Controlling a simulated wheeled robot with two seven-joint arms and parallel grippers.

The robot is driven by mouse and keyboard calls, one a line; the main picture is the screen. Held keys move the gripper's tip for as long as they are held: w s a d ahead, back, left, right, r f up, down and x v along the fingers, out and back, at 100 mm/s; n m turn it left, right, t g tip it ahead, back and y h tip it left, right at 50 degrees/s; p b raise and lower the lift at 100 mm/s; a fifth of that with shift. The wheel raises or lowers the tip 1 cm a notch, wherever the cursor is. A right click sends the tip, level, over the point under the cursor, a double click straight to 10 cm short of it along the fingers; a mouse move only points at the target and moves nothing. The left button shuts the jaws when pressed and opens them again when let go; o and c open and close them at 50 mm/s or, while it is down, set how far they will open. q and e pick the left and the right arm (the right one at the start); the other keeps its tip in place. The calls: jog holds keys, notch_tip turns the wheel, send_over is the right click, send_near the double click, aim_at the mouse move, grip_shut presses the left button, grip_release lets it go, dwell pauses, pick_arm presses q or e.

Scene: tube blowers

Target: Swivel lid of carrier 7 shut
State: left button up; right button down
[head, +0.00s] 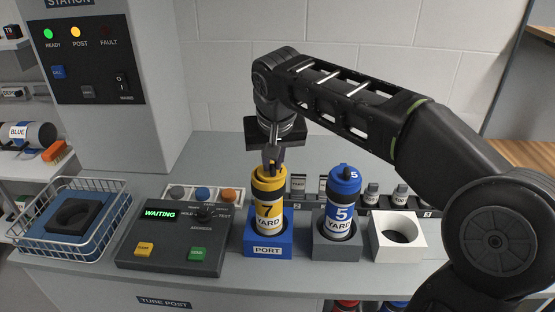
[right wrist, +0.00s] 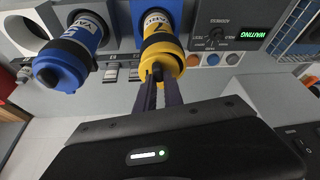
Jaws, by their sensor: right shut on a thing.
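Yellow carrier 7 (head: 268,208) stands upright in the blue PORT block (head: 268,245). Its yellow lid (head: 268,181) sits at its top, and a dark band shows around the carrier just below. My right gripper (head: 271,160) reaches down from above and is shut on a small part at the top of the lid. In the right wrist view, carrier 7 (right wrist: 160,28) is ahead, with the fingertips (right wrist: 157,76) at its yellow lid (right wrist: 166,58). The fingers partly hide the lid, so I cannot tell how far round it is turned. My left gripper is not in view.
Blue carrier 5 (head: 342,211) stands in a grey block close to the right. A white block (head: 397,238) with an empty hole is beyond it. The control box (head: 176,245), its screen reading WAITING, and a wire basket (head: 72,215) are to the left. Small jars stand behind.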

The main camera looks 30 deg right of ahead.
jog(key=shift+w+a+m+g+h, duration=0.15)
jog(key=shift+a+m+h, duration=0.1)
jog(key=shift+m, duration=0.45)
jog(key=shift+w+a+m+g+h, duration=0.1)
jog(key=shift+a+m+g+h, duration=0.1)
jog(key=shift+m, duration=0.5)
jog(key=c, duration=1.4)
grip_release()
jog(key=shift+c, duration=0.2)
